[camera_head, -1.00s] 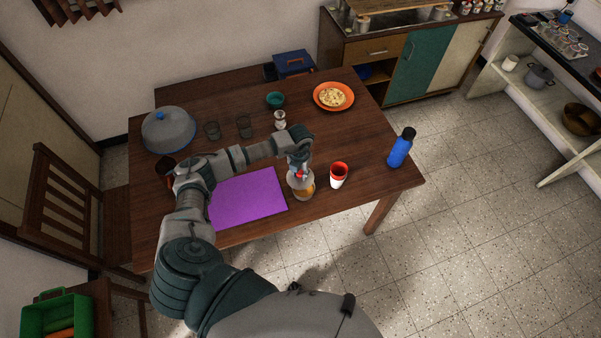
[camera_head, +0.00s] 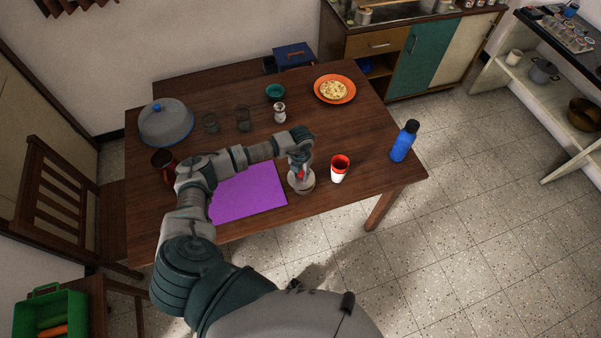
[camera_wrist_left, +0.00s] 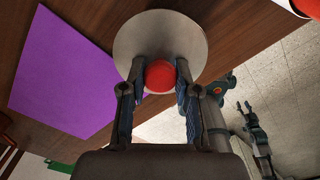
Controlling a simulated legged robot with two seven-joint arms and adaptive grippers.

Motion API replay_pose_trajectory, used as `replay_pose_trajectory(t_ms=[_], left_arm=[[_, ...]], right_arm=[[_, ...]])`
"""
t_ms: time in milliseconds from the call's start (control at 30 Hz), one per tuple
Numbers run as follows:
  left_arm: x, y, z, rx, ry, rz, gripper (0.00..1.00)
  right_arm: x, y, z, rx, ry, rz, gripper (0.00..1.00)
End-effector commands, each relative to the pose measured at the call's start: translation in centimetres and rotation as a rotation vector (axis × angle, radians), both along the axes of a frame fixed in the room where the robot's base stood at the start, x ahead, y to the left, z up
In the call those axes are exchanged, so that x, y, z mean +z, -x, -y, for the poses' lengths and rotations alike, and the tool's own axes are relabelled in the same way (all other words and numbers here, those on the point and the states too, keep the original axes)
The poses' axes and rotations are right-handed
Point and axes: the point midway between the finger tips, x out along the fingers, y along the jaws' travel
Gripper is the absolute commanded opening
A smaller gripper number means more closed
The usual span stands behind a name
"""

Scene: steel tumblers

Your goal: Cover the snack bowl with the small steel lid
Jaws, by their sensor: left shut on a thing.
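The small steel lid (camera_wrist_left: 160,30) is a flat round disc with a red knob (camera_wrist_left: 160,76). My left gripper (camera_wrist_left: 157,82) is shut on the knob from both sides; it also shows in the head view (camera_head: 300,172). My right gripper (camera_wrist_left: 243,106) shows small and far off in the wrist view.
A red and white cup (camera_head: 339,170) stands close right of the lid. A purple mat (camera_head: 248,192) lies to its left. A blue bottle (camera_head: 404,141), a shaker (camera_head: 279,112), an orange plate (camera_head: 347,99) and a large blue-rimmed lid (camera_head: 166,122) stand farther off.

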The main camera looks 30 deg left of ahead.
Motion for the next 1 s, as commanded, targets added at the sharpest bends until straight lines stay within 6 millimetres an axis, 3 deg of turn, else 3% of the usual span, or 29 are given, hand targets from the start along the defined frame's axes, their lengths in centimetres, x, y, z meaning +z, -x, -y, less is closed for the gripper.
replay_pose_trajectory(t_ms=[167, 667, 1000], left_arm=[[0.2, 0.0, 0.6, -0.003, -0.002, 0.002, 0.00], [-0.1, 0.1, 0.9, -0.001, 0.004, 0.000, 0.00], [0.1, 0.0, 1.4, -0.002, 0.000, 0.001, 0.00]], right_arm=[[0.0, 0.0, -0.7, 0.001, -0.008, 0.000, 0.40], [0.3, 0.0, 1.5, 0.006, 0.017, 0.000, 0.40], [0.2, 0.0, -0.7, -0.001, -0.008, 0.000, 0.40]])
